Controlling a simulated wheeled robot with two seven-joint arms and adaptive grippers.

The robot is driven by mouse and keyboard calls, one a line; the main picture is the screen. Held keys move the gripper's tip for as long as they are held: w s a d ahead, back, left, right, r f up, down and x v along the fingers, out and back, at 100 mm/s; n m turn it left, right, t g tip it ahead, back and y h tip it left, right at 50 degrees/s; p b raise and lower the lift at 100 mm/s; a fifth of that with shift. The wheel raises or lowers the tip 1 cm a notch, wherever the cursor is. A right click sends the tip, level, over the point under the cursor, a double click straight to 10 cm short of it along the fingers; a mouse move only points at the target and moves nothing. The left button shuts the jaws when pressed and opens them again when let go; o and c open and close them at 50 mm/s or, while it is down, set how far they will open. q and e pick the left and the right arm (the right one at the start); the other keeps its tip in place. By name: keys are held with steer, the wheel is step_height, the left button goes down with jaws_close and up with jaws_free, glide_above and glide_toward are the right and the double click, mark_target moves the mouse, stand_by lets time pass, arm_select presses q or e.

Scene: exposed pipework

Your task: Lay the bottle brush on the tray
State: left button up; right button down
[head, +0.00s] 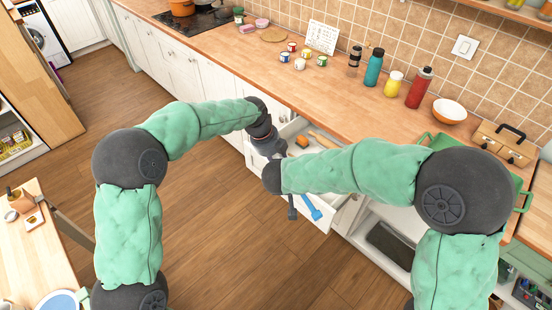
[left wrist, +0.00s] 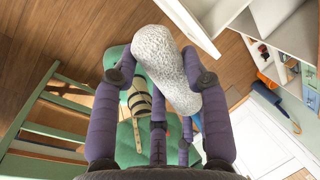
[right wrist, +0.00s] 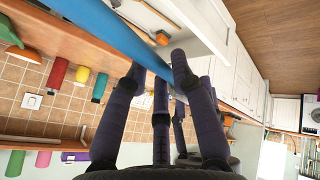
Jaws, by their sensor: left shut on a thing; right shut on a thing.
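The bottle brush shows as a thick blue handle (right wrist: 105,30) in the right wrist view and a white bristled head (left wrist: 166,70) in the left wrist view. My left gripper (left wrist: 160,78) is shut on the white head. My right gripper (right wrist: 155,75) is shut on the blue handle. The join between head and handle is hidden. In the head view, blue (head: 312,207) shows beside my right gripper, over the open drawer. My left gripper (head: 270,146) is above it, partly hidden. A green tray with handles (head: 523,203) is at the right counter, mostly behind my right arm.
An open white drawer (head: 292,130) holds a wooden rolling pin and other items below my grippers. Bottles, including a red one (head: 419,88), a white-orange bowl (head: 449,111) and a wooden box (head: 503,143) stand along the counter. The counter's front middle is clear.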

steer(key=c, duration=1)
jaws_free()
steer(key=shift+a, duration=0.2)
